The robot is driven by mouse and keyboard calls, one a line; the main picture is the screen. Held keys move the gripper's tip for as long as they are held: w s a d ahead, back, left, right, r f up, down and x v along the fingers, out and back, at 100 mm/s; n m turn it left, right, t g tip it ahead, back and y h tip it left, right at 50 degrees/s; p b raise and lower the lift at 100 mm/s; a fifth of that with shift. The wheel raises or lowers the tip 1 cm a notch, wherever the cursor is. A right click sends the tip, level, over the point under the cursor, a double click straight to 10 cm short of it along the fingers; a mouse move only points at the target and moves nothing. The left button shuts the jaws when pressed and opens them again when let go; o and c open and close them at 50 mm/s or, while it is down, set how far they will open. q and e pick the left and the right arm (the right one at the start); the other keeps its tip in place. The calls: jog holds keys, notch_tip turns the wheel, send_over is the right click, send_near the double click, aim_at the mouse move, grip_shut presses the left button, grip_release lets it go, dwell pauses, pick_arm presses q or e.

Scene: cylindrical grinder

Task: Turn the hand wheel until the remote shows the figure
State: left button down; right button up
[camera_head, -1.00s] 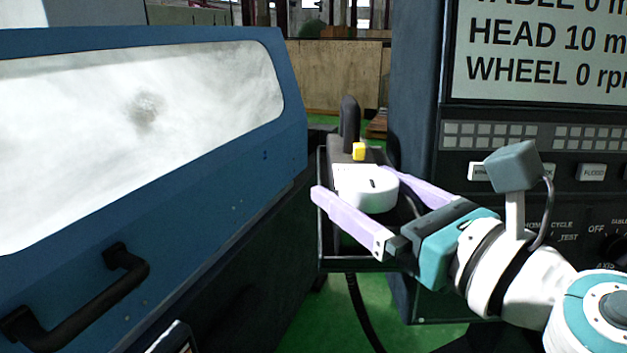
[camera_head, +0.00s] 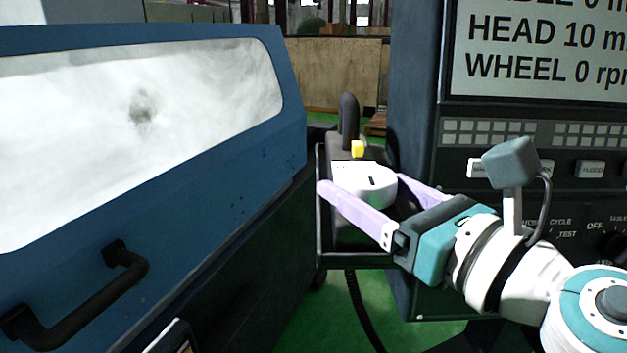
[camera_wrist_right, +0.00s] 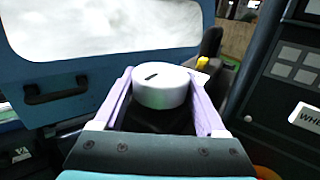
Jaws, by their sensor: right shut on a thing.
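The hand wheel (camera_head: 362,182) is a white round knob with a short dark mark on its top. It sits on a dark unit with a yellow button (camera_head: 357,149) and an upright black grip (camera_head: 348,118). My right gripper (camera_head: 363,187) is shut on the hand wheel, one lilac finger on each side. In the right wrist view the hand wheel (camera_wrist_right: 161,88) lies between the same two fingers. I cannot make out a figure on the remote. My left gripper is not in view.
A blue machine door (camera_head: 150,190) with a cloudy window and black handle (camera_head: 85,300) stands at left. A dark control cabinet (camera_head: 415,100) stands at right; its screen (camera_head: 540,50) reads HEAD 10 and WHEEL 0 rpm. A dark-framed shelf (camera_head: 355,260) surrounds the wheel unit.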

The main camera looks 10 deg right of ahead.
jog(key=shift+r+m+t+h+p, duration=0.15)
jog(key=shift+m+t+h+p, duration=0.35)
jog(key=shift+m+h+p, duration=0.6)
jog(key=m+h+p, duration=0.1)
jog(key=h, duration=0.2)
jog(key=shift+a, duration=0.1)
jog(key=shift+m+h, duration=0.6)
jog(key=shift+h, duration=0.2)
jog(key=m+h, duration=0.1)
jog(key=h, duration=0.1)
jog(key=m+h+b, duration=0.1)
jog(key=h, duration=0.1)
jog(key=shift+f+m, duration=0.3)
jog(key=m+g+h+b, duration=0.1)
jog(key=m+h, duration=0.1)
jog(key=h, duration=0.1)
jog(key=shift+h+b, duration=0.3)
jog(key=shift+b, duration=0.05)
jog(key=shift+d+m+g+h+b, duration=0.2)
jog(key=shift+m+g+h+b, duration=0.15)
jog(key=shift+m+g+h, duration=0.25)
jog(key=shift+r, duration=0.15)
